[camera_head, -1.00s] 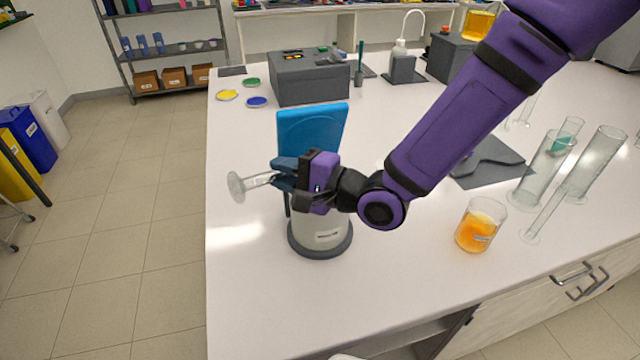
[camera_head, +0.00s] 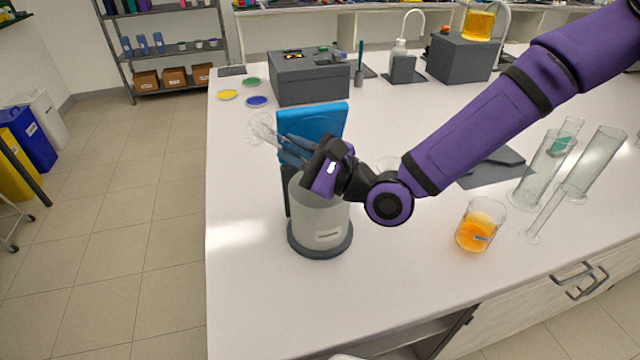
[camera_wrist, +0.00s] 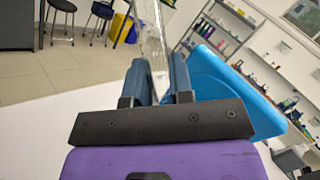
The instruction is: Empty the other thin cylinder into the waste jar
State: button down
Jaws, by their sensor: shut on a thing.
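My gripper (camera_head: 293,150) is shut on a clear thin cylinder (camera_head: 264,128), over the waste jar (camera_head: 318,222). The cylinder is tilted, its wide foot raised at the upper left; its other end is hidden behind my gripper. In the wrist view the cylinder (camera_wrist: 152,40) stands between the two blue fingers; I cannot make out any liquid in it. The jar is pale with a dark base ring, and my gripper covers part of its top. A blue panel (camera_head: 313,120) stands upright behind the jar. Another thin clear cylinder (camera_head: 547,212) stands at the right.
A beaker of orange liquid (camera_head: 478,228) stands right of the jar. Wider clear cylinders (camera_head: 536,180) (camera_head: 592,165) stand at the right, a teal item near one. A grey box (camera_head: 310,82) and coloured discs (camera_head: 257,101) are behind. The front left bench is clear.

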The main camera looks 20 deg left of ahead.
jog(key=shift+w+d+r+m+t, duration=0.2)
jog(key=shift+w+m+t, duration=0.1)
jog(key=shift+m, duration=0.4)
jog(key=shift+s, duration=0.1)
jog(key=n, duration=0.1)
jog(key=s+n+g, duration=0.1)
jog(key=shift+s+a+f+n, duration=0.1)
jog(key=shift+a+f+n, duration=0.25)
jog(key=shift+a+n, duration=0.05)
jog(key=shift+f+n+h, duration=0.3)
jog(key=shift+n, duration=0.2)
jog(key=shift+s+a, duration=0.1)
jog(key=shift+s, duration=0.05)
